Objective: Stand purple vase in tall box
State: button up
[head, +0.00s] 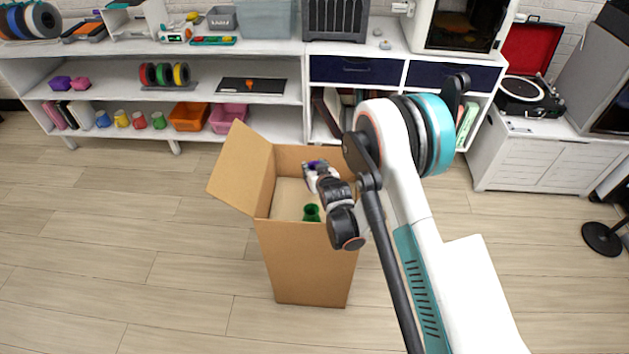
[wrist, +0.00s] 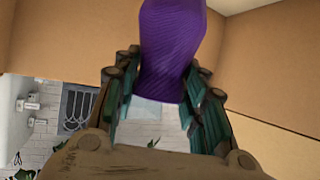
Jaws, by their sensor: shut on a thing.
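The purple vase (wrist: 172,50) is between the fingers of my gripper (wrist: 160,95) in the wrist view, and the gripper is shut on it. In the head view my gripper (head: 312,170) is over the open top of the tall cardboard box (head: 305,265), and only a small bit of purple shows at its fingers. The vase's lower part is hidden from the head camera. The box's brown walls also fill much of the wrist view (wrist: 60,35). I cannot tell whether the vase touches the box.
One box flap (head: 242,168) sticks out to the left. A white shelf unit (head: 245,95) stands behind the box. The wooden floor (head: 130,240) around the box is clear.

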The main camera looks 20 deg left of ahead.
jog(key=shift+f+b, duration=0.75)
jog(key=shift+f, duration=1.4)
jog(key=shift+f, duration=0.1)
jog(key=o, duration=1.2)
jog(key=shift+c, duration=0.2)
jog(key=shift+d, duration=0.1)
